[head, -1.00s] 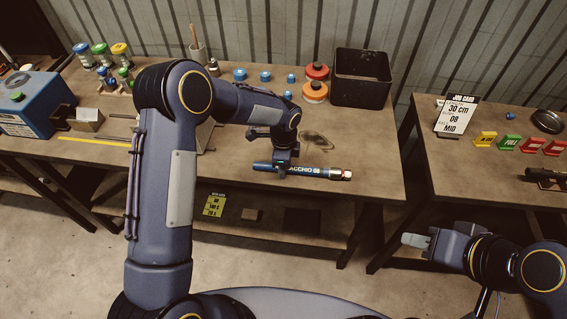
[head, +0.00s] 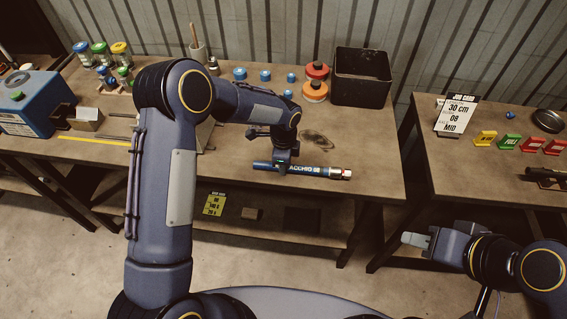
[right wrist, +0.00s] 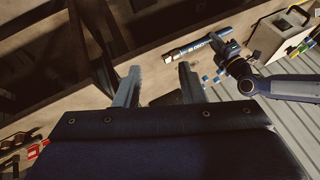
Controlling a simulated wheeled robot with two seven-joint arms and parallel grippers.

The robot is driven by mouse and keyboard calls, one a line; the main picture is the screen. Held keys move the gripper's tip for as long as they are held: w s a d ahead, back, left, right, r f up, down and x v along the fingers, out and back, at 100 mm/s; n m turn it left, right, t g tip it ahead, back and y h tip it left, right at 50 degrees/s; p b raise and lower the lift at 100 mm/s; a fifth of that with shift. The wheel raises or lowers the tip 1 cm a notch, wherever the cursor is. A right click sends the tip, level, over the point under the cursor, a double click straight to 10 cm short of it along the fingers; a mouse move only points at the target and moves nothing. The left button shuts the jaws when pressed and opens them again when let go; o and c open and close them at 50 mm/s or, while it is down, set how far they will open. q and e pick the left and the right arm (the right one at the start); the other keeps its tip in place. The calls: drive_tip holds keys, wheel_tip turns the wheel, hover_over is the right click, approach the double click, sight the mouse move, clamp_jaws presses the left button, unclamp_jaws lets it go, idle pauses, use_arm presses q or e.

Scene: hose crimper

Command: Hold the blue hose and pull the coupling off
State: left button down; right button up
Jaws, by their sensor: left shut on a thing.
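The blue hose (head: 305,170) lies level near the front edge of the middle bench, with white lettering on it. The coupling (head: 340,174), metal with a reddish band, is on its right end. My left gripper (head: 282,166) is shut on the hose left of the lettering; its fingertips are partly hidden by the wrist. In the right wrist view the hose (right wrist: 198,46) shows at the top, with my left arm beside it. My right gripper (head: 416,240) is empty, in front of the gap between the benches; its fingers (right wrist: 157,88) stand apart in the right wrist view.
A black bin (head: 362,78) and orange-red round pots (head: 315,90) stand behind the hose. A blue machine (head: 35,105) is at the left. A job card (head: 457,113) and coloured tags (head: 509,142) stand on the right bench. The bench right of the coupling is clear.

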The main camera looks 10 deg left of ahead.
drive_tip(key=o, duration=0.5)
drive_tip(key=shift+w+r, duration=0.15)
drive_tip(key=shift+w, duration=0.05)
drive_tip(key=shift+c, duration=0.2)
drive_tip(key=n+g+h, duration=0.4)
drive_tip(key=n+g, duration=0.2)
drive_tip(key=n, duration=1.4)
hover_over(339, 169)
wheel_tip(339, 169, down, 12)
wheel_tip(339, 169, down, 11)
drive_tip(key=shift+s+r, duration=0.1)
drive_tip(key=shift+r, duration=0.1)
drive_tip(key=shift+c, duration=0.5)
clamp_jaws()
